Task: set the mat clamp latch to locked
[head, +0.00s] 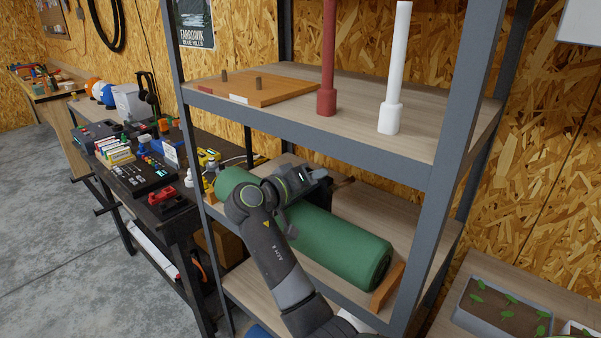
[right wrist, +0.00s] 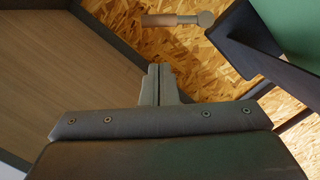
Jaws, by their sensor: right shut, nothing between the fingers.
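A green rolled mat (head: 340,243) lies along the middle shelf in the head view. Its green surface also shows at the top right of the right wrist view (right wrist: 292,22), beside a dark angled bracket (right wrist: 252,42) that may be part of the clamp. A short bar with a tan end and a grey rounded end (right wrist: 170,20) shows there, apart from my fingers; it may be the latch lever. I cannot tell its setting. My right gripper (head: 343,181) is above and behind the mat, shut and empty; its closed fingers (right wrist: 158,84) point toward the bar. My left gripper is out of view.
Grey shelf posts (head: 445,160) and the upper shelf (head: 360,128) close in around my right arm. A red post (head: 327,60) and a white post (head: 394,70) stand on the upper shelf. A cluttered workbench (head: 140,170) is at left, a planter (head: 500,310) at lower right.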

